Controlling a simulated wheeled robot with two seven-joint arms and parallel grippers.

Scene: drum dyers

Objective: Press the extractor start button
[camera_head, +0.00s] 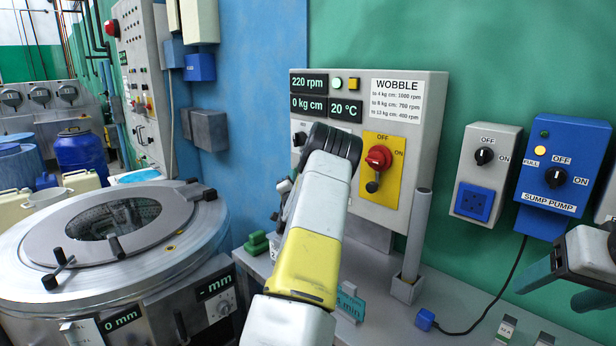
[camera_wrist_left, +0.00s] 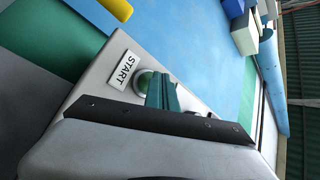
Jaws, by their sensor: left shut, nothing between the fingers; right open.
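The green start button (camera_wrist_left: 144,80) shows in the left wrist view, beside a white START label (camera_wrist_left: 123,70) on the edge of a grey panel. My left gripper (camera_wrist_left: 162,92) is shut and empty, its teal fingers right over the button and hiding part of it. I cannot tell whether they touch. In the head view my left arm covers the lower left of the grey control box (camera_head: 432,130), and the start button is hidden there. My right gripper (camera_head: 566,287) is open and empty at the right edge, below the sump pump box.
The box carries displays, a red knob (camera_head: 379,157) on a yellow plate, and a WOBBLE chart (camera_head: 397,100). A grey post (camera_head: 416,235) stands on the bench at its right. The sump pump box (camera_head: 565,165) hangs further right. The round drum machine (camera_head: 60,270) fills the left.

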